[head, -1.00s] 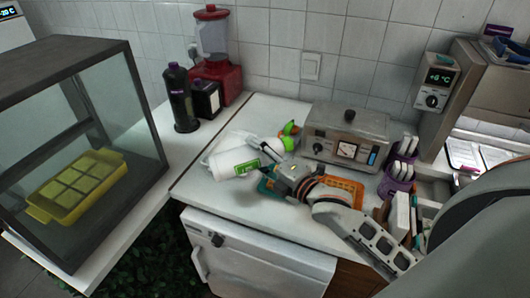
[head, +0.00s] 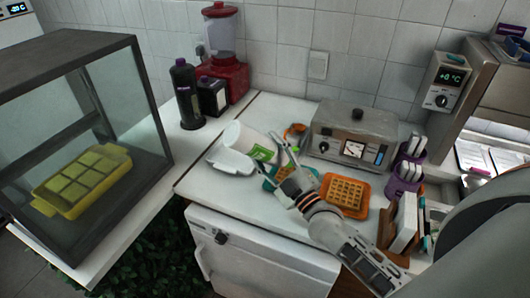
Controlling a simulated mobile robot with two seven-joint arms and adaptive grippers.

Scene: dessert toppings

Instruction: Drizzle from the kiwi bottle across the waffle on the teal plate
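My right gripper (head: 279,170) comes in from the lower right. Its fingers look spread apart, with no object clearly held between them. A teal plate (head: 270,183) lies behind and below the fingers and is mostly hidden; I cannot make out the waffle on it. A white container with a green label (head: 262,153) leans or lies just left of the fingers; I cannot tell whether it is the kiwi bottle. My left gripper is not recognisable in view.
An orange plate (head: 363,206) with a waffle (head: 345,192) is right of my gripper. A steel appliance (head: 352,135) stands behind. A white piece (head: 230,162) lies left of the container. A dark bottle (head: 186,95) and red blender (head: 222,60) stand back left.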

